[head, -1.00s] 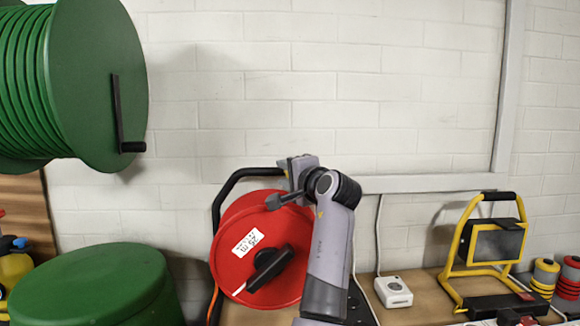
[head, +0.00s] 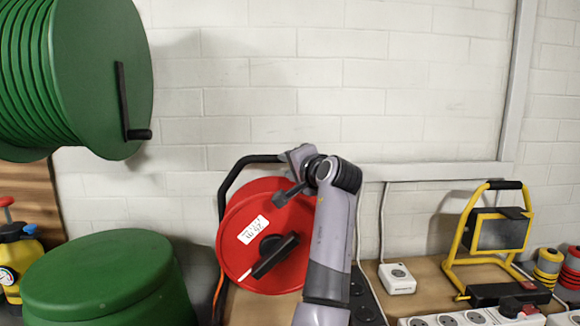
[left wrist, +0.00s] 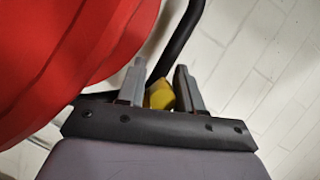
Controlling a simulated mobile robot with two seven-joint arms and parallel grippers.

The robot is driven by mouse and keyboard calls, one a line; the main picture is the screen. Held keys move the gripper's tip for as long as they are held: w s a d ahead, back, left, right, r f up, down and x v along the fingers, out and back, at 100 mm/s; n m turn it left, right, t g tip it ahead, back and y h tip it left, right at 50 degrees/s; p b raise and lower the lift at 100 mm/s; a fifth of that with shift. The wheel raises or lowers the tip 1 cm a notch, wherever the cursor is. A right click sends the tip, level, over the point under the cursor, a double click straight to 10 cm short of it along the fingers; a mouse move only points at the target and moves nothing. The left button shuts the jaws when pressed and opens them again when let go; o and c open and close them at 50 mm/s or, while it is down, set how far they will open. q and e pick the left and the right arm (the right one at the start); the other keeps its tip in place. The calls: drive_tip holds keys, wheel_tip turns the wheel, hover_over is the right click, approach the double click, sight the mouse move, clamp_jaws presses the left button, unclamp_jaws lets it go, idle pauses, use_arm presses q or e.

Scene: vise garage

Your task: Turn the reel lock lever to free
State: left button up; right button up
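The red cable reel (head: 235,255) stands upright against the wall, held in a black tube frame (head: 224,195), with a black handle on its face. My left gripper (head: 296,157) is at the top right of the reel, by the frame's upper bar. In the left wrist view its two grey fingers (left wrist: 160,84) stand close on either side of a small yellow block (left wrist: 160,95), which looks like the lock lever. In the head view my arm mostly hides the lever. My right gripper is not in view.
A large green hose reel (head: 105,80) hangs at the upper left, above a green drum (head: 100,270). A white box (head: 397,279), a yellow work lamp (head: 495,245) and power strips (head: 470,318) lie on the bench at right. The wall above is clear.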

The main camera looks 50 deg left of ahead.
use_arm(q)
drive_tip(key=shift+o, duration=0.6)
drive_tip(key=shift+w+d+r, duration=0.1)
drive_tip(key=shift+r, duration=0.15)
drive_tip(key=shift+f, duration=0.1)
